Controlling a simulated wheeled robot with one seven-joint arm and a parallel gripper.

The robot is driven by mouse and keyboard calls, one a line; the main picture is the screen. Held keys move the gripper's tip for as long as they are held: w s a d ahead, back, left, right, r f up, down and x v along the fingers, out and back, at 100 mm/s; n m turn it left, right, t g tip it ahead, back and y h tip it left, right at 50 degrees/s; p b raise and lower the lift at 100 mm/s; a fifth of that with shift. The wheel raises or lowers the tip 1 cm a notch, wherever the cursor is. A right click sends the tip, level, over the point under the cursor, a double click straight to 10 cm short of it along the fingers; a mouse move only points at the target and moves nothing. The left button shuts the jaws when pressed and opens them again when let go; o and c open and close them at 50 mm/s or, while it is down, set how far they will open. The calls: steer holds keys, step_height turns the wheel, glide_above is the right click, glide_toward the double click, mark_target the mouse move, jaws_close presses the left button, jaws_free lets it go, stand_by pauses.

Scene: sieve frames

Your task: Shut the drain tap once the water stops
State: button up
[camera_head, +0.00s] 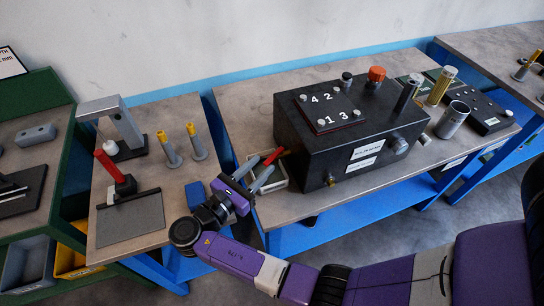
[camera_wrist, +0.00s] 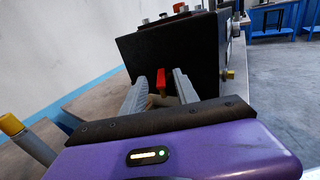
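A black box (camera_head: 340,135) stands on the middle bench, with white labels on its front. A small red lever (camera_head: 274,155), apparently the drain tap, sticks out at its left end; in the wrist view the red lever (camera_wrist: 161,80) shows upright. My gripper (camera_head: 260,170) is at this end of the box. In the wrist view my gripper (camera_wrist: 160,86) has its grey fingers apart, with the lever seen between their tips and a gap on each side. I cannot tell whether the lever is between the fingers or just beyond them. No running water is visible.
A light tray (camera_head: 279,183) sits under my gripper, beside the box. A brass fitting (camera_head: 331,180) is low on the box front. The left bench holds a red-handled tool (camera_head: 108,165), a grey stand (camera_head: 112,120) and two yellow-topped posts (camera_head: 170,150). Metal cylinders (camera_head: 452,119) stand at right.

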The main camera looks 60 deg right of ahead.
mark_target(275, 153)
steer(key=shift+w+d+f+b, duration=0.1)
steer(key=shift+d+f+b, duration=0.4)
steer(key=shift+f, duration=0.3)
steer(key=d, duration=0.3)
steer(key=d+p, duration=0.1)
steer(key=d, duration=0.2)
steer(key=shift+s+d, duration=0.2)
steer(key=shift+d, duration=0.15)
steer(key=shift+c, duration=0.3)
jaws_close()
stand_by(0.5)
